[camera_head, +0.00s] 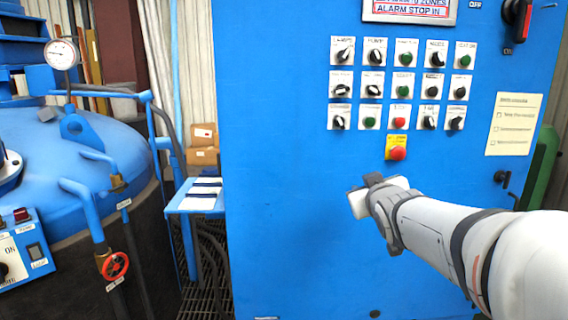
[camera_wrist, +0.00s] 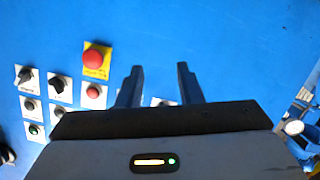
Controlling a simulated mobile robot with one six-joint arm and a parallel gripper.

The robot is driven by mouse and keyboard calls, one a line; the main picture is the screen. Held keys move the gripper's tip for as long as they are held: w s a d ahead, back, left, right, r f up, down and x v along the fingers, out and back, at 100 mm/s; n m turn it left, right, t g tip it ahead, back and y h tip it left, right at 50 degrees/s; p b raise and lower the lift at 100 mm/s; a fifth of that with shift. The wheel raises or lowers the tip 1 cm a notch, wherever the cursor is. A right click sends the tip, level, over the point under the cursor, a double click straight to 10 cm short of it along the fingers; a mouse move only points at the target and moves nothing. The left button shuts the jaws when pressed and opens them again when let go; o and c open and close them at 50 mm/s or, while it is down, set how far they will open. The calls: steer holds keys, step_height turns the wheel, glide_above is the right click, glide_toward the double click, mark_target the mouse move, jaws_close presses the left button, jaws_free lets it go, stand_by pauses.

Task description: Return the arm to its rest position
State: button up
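My gripper shows in the wrist view (camera_wrist: 160,75) with its two dark fingers apart and nothing between them but the blue panel behind. In the head view my white arm reaches in from the right, and its end is in front of the blue control cabinet (camera_head: 290,200), below the red emergency button (camera_head: 398,153) on its yellow plate. The red button also shows in the wrist view (camera_wrist: 95,59), left of the fingers. I cannot tell how far the fingertips are from the panel.
Several rows of knobs and push buttons (camera_head: 403,83) cover the cabinet above my gripper. A paper checklist (camera_head: 514,124) is at the right. At the left stand a blue furnace vessel (camera_head: 85,155), a pressure gauge (camera_head: 61,54), a red valve wheel (camera_head: 115,265) and a small blue table (camera_head: 181,203).

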steer(key=s+a+f+m+g+p, duration=0.1)
steer(key=s+f+g, duration=0.3)
steer(key=s, duration=0.4)
steer(key=s+a+f+m+g+p, duration=0.1)
steer(key=s+a+f+g+p, duration=0.1)
steer(key=s, duration=0.7)
steer(key=s+a+f+m+g+y+p, duration=0.1)
steer(key=s+a+f+g+p, duration=0.1)
steer(key=s+f+g, duration=0.4)
steer(key=s+f+p, duration=0.1)
steer(key=s, duration=0.1)
steer(key=shift+s+g, duration=0.35)
steer(key=shift+g, duration=0.05)
